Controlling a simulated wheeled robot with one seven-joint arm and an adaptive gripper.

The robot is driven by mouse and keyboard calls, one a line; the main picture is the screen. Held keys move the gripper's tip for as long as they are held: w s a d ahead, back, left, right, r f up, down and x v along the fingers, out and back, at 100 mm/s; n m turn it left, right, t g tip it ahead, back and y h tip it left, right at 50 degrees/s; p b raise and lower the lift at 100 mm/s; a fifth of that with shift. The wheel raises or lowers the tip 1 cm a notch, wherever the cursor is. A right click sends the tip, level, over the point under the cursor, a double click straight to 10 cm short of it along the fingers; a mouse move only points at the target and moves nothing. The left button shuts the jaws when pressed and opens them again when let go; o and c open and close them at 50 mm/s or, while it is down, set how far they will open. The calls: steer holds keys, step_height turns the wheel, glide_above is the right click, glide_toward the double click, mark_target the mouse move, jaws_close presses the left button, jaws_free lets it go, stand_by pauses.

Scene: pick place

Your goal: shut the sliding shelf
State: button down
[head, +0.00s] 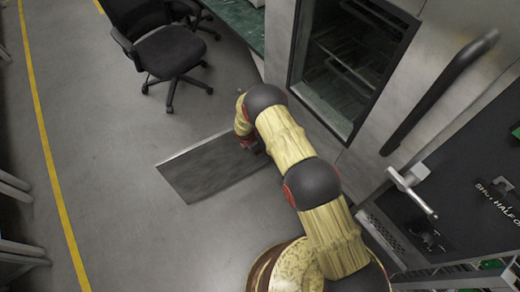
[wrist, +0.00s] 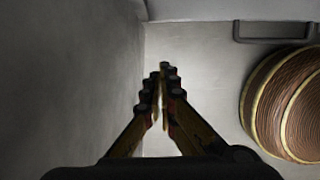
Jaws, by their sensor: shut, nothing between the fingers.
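A flat grey panel (head: 205,170), which looks like the sliding shelf, sticks out over the floor from below the cabinet with the dark opening. Its inner end is hidden behind my arm. In the head view my gripper is mostly hidden by my wrist, near the panel's upper right edge. In the wrist view my gripper (wrist: 164,72) is shut and empty, with its fingertips together. A plain grey surface (wrist: 70,75) stands close along its left side, perhaps the panel. I cannot tell whether the fingers touch it.
A black office chair (head: 168,48) stands at the upper left, near a green counter (head: 235,22). A tall cabinet with a glass-like dark opening (head: 345,65) and a long dark handle (head: 440,92) is at the right. The floor left of the panel is clear.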

steer(key=w+d+f+b, duration=0.3)
steer(key=d+f+b, duration=0.1)
steer(key=f, duration=0.5)
steer(key=shift+w+d+b, duration=0.3)
steer(key=shift+d+b, duration=0.1)
steer(key=shift+d, duration=0.2)
steer(key=shift+f, duration=0.1)
